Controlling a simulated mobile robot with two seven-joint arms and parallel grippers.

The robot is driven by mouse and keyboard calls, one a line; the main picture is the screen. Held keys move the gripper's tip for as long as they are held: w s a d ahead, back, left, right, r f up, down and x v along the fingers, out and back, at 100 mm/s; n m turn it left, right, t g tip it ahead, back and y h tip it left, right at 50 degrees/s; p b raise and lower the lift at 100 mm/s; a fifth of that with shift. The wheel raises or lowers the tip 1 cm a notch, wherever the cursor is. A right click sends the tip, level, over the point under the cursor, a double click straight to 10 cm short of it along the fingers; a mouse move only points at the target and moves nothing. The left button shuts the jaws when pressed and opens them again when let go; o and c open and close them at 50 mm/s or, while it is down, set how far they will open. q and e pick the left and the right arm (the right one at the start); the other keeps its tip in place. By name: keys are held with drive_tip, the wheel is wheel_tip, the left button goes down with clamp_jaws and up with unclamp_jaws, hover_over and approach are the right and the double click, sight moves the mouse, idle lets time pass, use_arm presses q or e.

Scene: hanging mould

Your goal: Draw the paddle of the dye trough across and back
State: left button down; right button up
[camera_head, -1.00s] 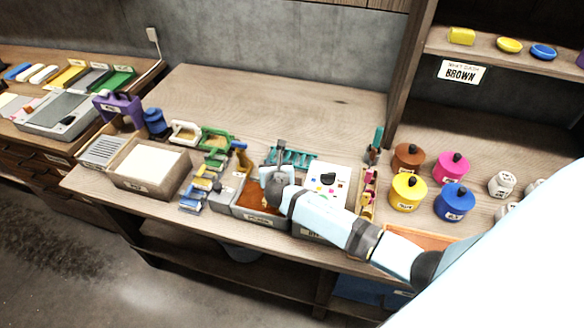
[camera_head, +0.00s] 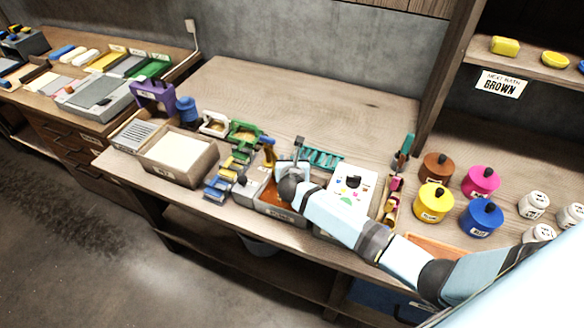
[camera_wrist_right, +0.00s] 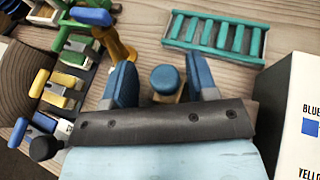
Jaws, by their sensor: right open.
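The dye trough is a grey box (camera_head: 284,214) with orange-brown dye (camera_head: 272,196), near the front edge of the bench. My right gripper (camera_head: 291,170) is over it, and my arm hides part of it. In the right wrist view my right gripper (camera_wrist_right: 160,64) is open, its two blue fingers apart. A round blue-grey knob (camera_wrist_right: 165,80), which looks like the top of the paddle, stands between the fingers with gaps on both sides. A dark upright piece (camera_head: 298,143) shows just behind the gripper in the head view. My left gripper is out of view.
A teal rack (camera_head: 322,158) lies behind the trough. A white-topped box (camera_head: 352,193) stands close on its right, and small clamps and blocks (camera_head: 228,178) on its left. Coloured pots (camera_head: 434,202) stand farther right. The back of the bench is clear.

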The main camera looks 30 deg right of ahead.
drive_tip(key=v, duration=1.3)
drive_tip(key=shift+a+r, duration=0.15)
